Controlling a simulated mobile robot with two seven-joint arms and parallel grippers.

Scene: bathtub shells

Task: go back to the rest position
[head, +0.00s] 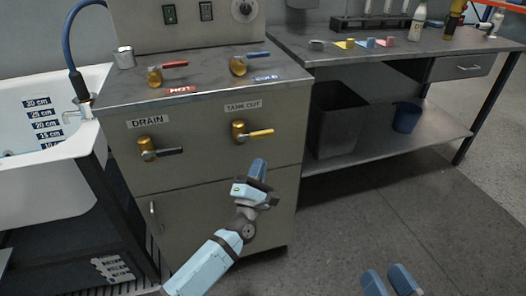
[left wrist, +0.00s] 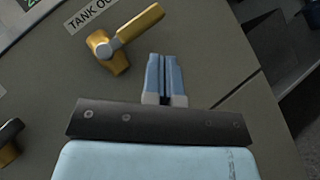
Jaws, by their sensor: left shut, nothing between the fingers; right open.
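My left gripper (head: 258,168) is shut and empty in front of the grey cabinet (head: 215,182), just below the yellow-handled TANK OUT valve (head: 252,133). In the left wrist view its blue fingers (left wrist: 164,78) are together, and the valve (left wrist: 122,40) shows to their upper left, apart from them. My right gripper (head: 392,281) is at the bottom edge of the head view, open and empty above the floor. The black-handled DRAIN valve (head: 160,149) is left of the left gripper.
A white tub (head: 40,185) stands left. At right, a bench (head: 385,55) holds small items, with a dark bin (head: 338,120) and blue bucket (head: 406,117) below. Floor (head: 400,215) is clear.

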